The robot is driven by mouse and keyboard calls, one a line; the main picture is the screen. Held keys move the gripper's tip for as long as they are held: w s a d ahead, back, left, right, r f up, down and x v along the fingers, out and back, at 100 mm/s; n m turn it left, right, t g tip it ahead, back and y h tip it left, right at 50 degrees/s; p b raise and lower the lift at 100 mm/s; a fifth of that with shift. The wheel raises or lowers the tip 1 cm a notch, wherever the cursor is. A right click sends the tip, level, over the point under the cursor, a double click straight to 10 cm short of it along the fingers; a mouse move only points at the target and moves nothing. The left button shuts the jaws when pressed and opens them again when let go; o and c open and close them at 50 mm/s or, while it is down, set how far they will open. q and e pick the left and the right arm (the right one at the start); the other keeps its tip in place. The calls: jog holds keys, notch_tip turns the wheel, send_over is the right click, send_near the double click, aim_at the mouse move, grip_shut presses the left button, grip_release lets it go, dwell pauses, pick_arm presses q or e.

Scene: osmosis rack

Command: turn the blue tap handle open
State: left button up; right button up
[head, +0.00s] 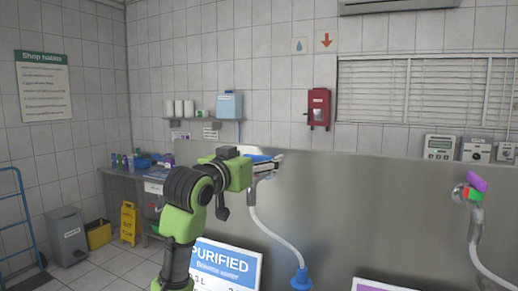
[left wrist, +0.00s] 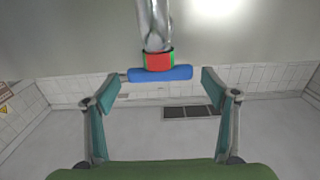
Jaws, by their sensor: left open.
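The blue tap handle (left wrist: 160,74) is a short bar lying crosswise in the left wrist view, on a red and green collar (left wrist: 158,61) at the end of a metal tap (left wrist: 154,25). In the head view the blue handle (head: 260,158) shows partly behind my left gripper (head: 268,161). In the wrist view my left gripper (left wrist: 164,82) is open, with one finger beyond each end of the handle. Small gaps show between fingers and handle, and nothing is gripped. My right gripper is in neither view.
A steel panel (head: 350,200) stands behind the tap. A white hose (head: 271,231) hangs to a blue nozzle (head: 300,279) beside the PURIFIED sign (head: 226,264). A second tap has a purple handle (head: 478,181) at the right. A table with bottles and a blue basin (head: 141,164) stands left.

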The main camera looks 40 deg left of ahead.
pick_arm(q)
jog(key=shift+p+x, duration=0.3)
jog(key=shift+x, duration=0.6)
jog(key=c, duration=1.1)
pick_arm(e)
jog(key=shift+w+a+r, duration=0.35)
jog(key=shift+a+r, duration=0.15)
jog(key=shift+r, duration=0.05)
